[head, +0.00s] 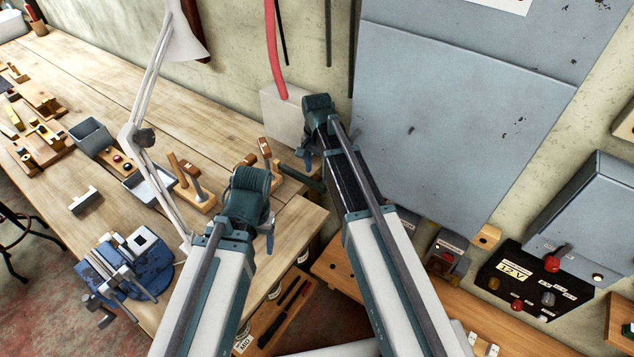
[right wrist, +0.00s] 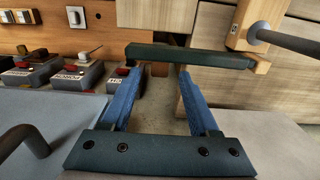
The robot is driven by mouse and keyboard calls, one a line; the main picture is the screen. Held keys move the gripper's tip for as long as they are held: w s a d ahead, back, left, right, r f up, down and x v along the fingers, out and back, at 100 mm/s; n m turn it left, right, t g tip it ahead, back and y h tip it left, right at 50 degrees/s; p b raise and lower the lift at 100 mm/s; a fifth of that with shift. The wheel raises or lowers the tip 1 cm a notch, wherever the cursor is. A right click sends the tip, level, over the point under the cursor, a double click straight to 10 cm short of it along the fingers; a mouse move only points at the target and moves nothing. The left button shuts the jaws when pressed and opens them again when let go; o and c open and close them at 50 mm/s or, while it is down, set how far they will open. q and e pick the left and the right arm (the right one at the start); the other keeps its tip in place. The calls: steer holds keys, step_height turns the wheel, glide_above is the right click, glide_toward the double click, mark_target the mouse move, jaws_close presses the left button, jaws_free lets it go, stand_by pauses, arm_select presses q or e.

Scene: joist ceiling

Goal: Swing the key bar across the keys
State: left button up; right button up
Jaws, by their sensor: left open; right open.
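A dark green bar (right wrist: 190,57) lies across the view just beyond the fingertips of my right gripper (right wrist: 158,72); I take it to be the key bar. The fingers are apart, and I cannot tell whether they touch it. The bar's right end is close to a wooden block. In the head view the bar (head: 302,179) shows near the bench's end, beside my right gripper (head: 308,161). Several grey boxes with labels and red parts (right wrist: 72,78), possibly the keys, stand left of the bar. My left gripper (head: 270,238) hangs open and empty over the bench's end, partly hidden by its wrist.
The wooden bench (head: 200,90) carries a lamp (head: 150,110), a blue vise (head: 130,265), grey trays (head: 92,135) and wooden tools. A large grey panel (head: 460,120) stands behind my right arm. A black control box (head: 530,285) sits at the right.

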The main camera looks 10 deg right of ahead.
step_height(320, 180, down, 2)
steer(key=shift+f+b, duration=0.15)
steer(key=shift+b, duration=0.5)
jaws_close()
stand_by(1.0)
